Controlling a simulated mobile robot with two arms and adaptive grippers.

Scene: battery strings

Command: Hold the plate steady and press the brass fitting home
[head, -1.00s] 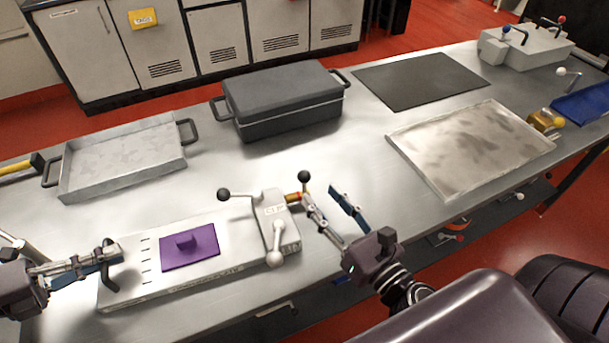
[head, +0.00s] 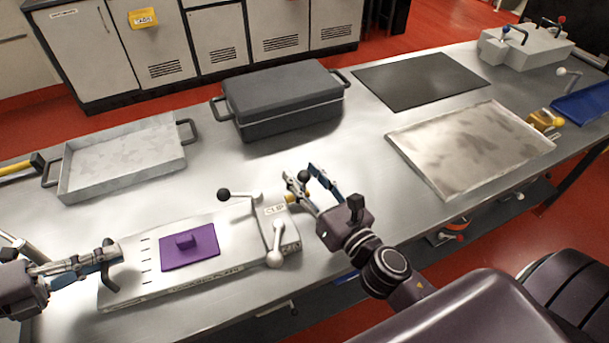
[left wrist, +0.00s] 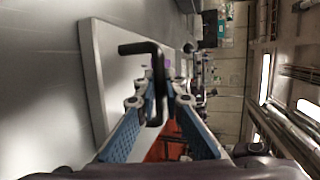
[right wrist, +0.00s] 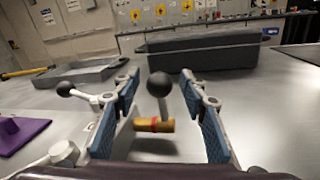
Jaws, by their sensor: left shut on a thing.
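The pale plate (head: 135,278) lies on the bench with a clamp block (head: 272,215) at its right end. My left gripper (head: 110,253) is shut on the plate's black handle (left wrist: 138,48) at the left end. The brass fitting (right wrist: 160,126), with a red ring, sticks out of the block's right side; it is partly hidden in the head view (head: 290,198). My right gripper (head: 310,188) is open beside the block. In the right wrist view the fitting lies between its spread fingers, with no finger visibly touching it. How deep the fitting sits is unclear.
A purple pad (head: 190,248) sits on the plate. Ball-ended levers (head: 224,195) stick out around the block, and a black ball (right wrist: 160,84) stands just by the fitting. A dark lidded box (head: 285,100) and trays (head: 120,160) stand behind. The bench between is clear.

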